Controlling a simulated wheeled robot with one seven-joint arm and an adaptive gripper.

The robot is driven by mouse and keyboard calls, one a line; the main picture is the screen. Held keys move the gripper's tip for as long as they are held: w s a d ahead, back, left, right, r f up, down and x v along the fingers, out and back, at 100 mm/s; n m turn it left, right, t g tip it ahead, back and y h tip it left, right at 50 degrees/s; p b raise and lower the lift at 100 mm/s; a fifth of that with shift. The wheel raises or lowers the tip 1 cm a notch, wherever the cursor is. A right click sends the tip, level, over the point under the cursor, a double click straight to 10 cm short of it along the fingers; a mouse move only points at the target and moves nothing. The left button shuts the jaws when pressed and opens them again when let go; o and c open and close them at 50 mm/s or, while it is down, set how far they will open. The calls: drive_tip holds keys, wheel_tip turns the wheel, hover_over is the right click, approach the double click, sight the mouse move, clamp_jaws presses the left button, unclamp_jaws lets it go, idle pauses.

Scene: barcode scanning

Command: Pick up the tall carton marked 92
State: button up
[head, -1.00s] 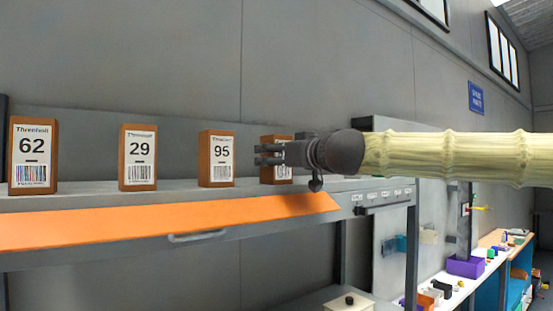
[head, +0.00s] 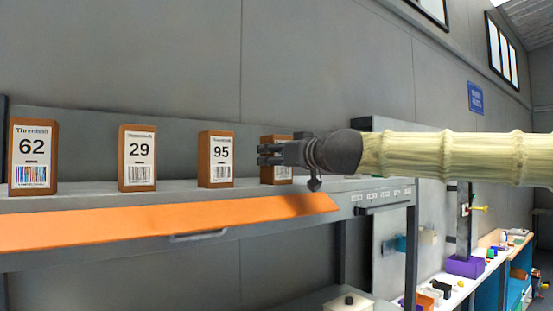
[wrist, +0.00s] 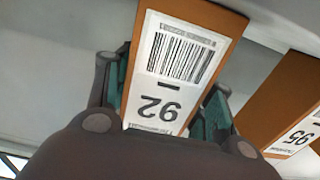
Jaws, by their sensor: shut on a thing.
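The tall carton marked 92 (wrist: 215,38) is brown with a white barcode label and fills the middle of the wrist view, upside down there. My gripper (wrist: 165,95) has a finger on each side of it and is shut on it. In the head view, the carton (head: 276,179) stands at the right end of the row on the shelf, mostly hidden behind my gripper (head: 268,154). Its number cannot be read in the head view. I see no clear gap between its base and the shelf.
The carton marked 95 (head: 216,160) stands just left of it and also shows in the wrist view (wrist: 290,100). Cartons 29 (head: 138,158) and 62 (head: 33,157) stand further left. The grey shelf (head: 90,198) has an orange front panel (head: 150,223). A grey wall rises behind.

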drive_tip(key=shift+s+r, duration=0.1)
drive_tip(key=shift+r, duration=1.55)
drive_tip(key=shift+s+d+r, duration=0.1)
drive_tip(key=shift+s+r, duration=0.1)
drive_tip(key=shift+s, duration=0.05)
drive_tip(key=p, duration=0.1)
approach(283, 140)
drive_tip(key=shift+s+a+r, duration=0.2)
drive_tip(key=shift+s+r, duration=0.05)
drive_tip(key=shift+s, duration=0.4)
drive_tip(key=shift+s+a+r, duration=0.15)
drive_tip(key=shift+s+r, duration=0.1)
drive_tip(key=shift+s, duration=0.45)
drive_tip(key=shift+s+a+r, duration=0.2)
drive_tip(key=shift+s, duration=0.45)
